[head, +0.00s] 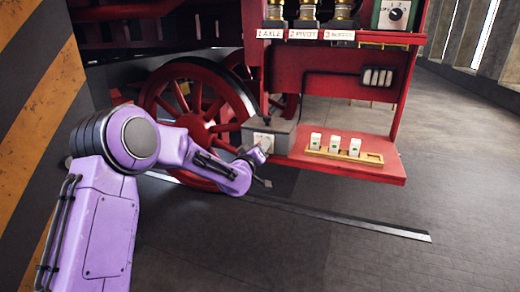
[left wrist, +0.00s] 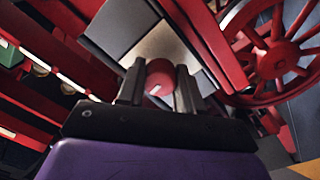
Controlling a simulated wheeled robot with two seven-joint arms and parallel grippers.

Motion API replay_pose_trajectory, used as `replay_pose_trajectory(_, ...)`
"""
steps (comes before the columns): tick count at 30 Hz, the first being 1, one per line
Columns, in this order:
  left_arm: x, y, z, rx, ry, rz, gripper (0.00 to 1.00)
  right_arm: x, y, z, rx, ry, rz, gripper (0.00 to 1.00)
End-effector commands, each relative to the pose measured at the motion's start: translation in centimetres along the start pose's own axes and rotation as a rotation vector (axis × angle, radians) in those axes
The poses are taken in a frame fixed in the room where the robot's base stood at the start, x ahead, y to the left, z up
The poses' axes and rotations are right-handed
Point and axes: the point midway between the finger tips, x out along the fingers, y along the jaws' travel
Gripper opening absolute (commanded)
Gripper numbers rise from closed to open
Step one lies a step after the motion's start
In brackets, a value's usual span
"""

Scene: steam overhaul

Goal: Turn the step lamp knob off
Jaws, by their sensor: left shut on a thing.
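In the left wrist view a round red knob (left wrist: 160,72) with a pale mark sits between the two fingers of my left gripper (left wrist: 159,90). The fingers are shut on it. Behind it is a pale metal plate (left wrist: 178,46) on a grey box. In the head view my left gripper (head: 261,151) reaches to the front of the grey box (head: 284,131) at the left end of the red step. The knob is hidden or too small to make out there. My right gripper is in neither view.
The red step (head: 375,169) carries a wooden tray (head: 372,158) with several white-topped pieces. A red spoked wheel (head: 160,95) stands behind my left arm. Above are brass-topped fittings with labels and a dial panel (head: 398,15). The floor at right is clear.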

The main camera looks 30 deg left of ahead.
Motion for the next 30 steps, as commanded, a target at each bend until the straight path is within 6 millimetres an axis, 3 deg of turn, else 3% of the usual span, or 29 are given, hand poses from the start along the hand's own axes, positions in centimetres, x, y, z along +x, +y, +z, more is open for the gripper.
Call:
replay_pose_trajectory(15, 0.0, -0.1, -0.1, -0.372, 0.016, -0.001, 0.05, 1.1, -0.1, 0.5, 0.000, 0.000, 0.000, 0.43)
replay_pose_trajectory(30, 0.0, 0.0, -0.1, -0.462, 0.019, -0.001, 0.05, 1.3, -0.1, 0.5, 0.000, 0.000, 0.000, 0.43)
